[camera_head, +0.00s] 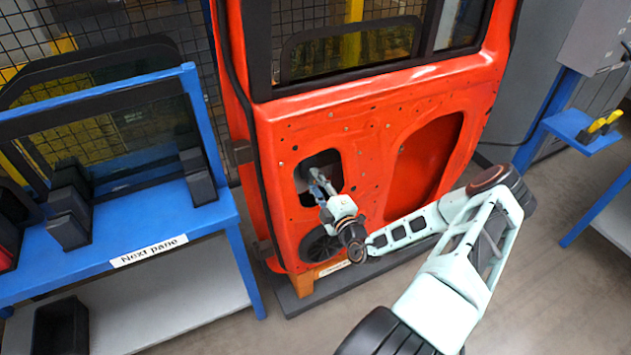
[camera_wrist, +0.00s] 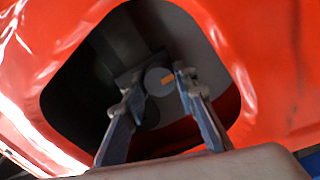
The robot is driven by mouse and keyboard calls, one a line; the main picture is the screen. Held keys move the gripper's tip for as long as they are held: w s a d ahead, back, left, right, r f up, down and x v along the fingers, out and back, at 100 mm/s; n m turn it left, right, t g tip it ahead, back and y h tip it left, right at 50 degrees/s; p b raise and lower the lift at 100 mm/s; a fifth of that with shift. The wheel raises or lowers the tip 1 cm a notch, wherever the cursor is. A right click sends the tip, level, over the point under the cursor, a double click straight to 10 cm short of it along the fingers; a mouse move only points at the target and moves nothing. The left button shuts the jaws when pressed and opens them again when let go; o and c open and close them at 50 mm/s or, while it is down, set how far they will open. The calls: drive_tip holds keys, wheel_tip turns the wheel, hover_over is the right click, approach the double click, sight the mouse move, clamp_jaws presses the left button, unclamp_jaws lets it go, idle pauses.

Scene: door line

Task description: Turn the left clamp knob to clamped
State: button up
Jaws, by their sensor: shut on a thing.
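A red-orange door panel (camera_head: 370,130) stands upright in the head view. My gripper (camera_head: 318,175) reaches into the smaller, left opening of the door. In the wrist view a round grey knob (camera_wrist: 160,81) with a small orange mark sits inside that opening, on a dark bracket. My gripper (camera_wrist: 157,88) has one finger on each side of the knob and is shut on it. The orange mark lies roughly level in the wrist view. In the head view the knob is mostly hidden by my gripper and the opening's edge.
The opening's red rim (camera_wrist: 240,85) surrounds my fingers closely. A larger opening (camera_head: 425,160) lies to the right. A blue rack (camera_head: 110,245) labelled "Next pane" stands left, and a blue shelf (camera_head: 580,130) with yellow-handled tools stands right. Grey floor (camera_head: 540,290) is clear at the right.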

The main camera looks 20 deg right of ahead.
drive_tip(key=shift+a, duration=0.1)
drive_tip(key=o, duration=1.2)
drive_tip(key=shift+c, duration=0.2)
drive_tip(key=s, duration=1.2)
drive_tip(key=shift+d, duration=0.25)
drive_tip(key=shift+a, duration=0.1)
